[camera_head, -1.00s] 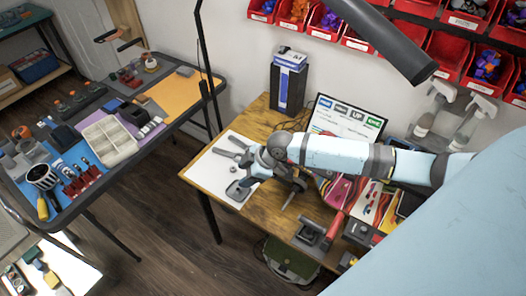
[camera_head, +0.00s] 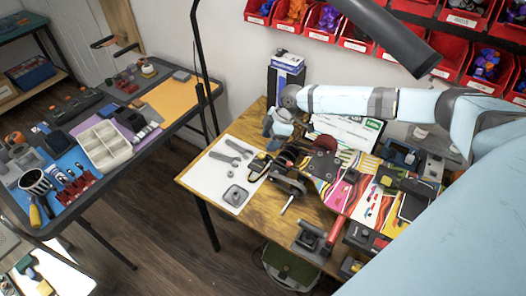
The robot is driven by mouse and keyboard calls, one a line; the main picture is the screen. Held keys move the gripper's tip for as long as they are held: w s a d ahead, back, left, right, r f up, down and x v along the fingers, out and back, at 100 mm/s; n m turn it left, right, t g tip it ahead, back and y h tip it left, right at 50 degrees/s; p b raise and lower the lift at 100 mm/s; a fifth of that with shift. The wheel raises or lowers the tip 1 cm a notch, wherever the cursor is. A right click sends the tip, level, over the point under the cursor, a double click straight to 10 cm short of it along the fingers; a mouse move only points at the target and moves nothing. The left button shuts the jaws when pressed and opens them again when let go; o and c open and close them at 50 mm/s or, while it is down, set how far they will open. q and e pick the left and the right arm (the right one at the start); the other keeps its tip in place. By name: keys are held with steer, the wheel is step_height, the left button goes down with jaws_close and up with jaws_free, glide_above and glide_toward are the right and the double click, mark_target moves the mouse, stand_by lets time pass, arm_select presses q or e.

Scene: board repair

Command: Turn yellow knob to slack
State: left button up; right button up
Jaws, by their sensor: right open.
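A skateboard with a colourful deck (camera_head: 345,197) lies on the wooden table, with dark truck and wheel parts (camera_head: 288,178) at its left end. I cannot make out the yellow knob for sure. A small yellow patch (camera_head: 355,266) shows on a dark device at the table's front edge, too small to identify. My right gripper (camera_head: 270,140) hangs above the back of the table, left of the monitor, open and with nothing visible in it. It is apart from the front-edge device. My left gripper is not in view.
A white mat (camera_head: 216,178) with grey wrenches and a square grey part lies at the table's left end. A dark lamp arm (camera_head: 385,35) crosses above. A second table with trays stands left.

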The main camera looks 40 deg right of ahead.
mark_target(262, 154)
steer(key=x, duration=0.6)
steer(key=shift+a+f, duration=0.15)
steer(key=shift+c, duration=0.2)
steer(key=c, duration=0.9)
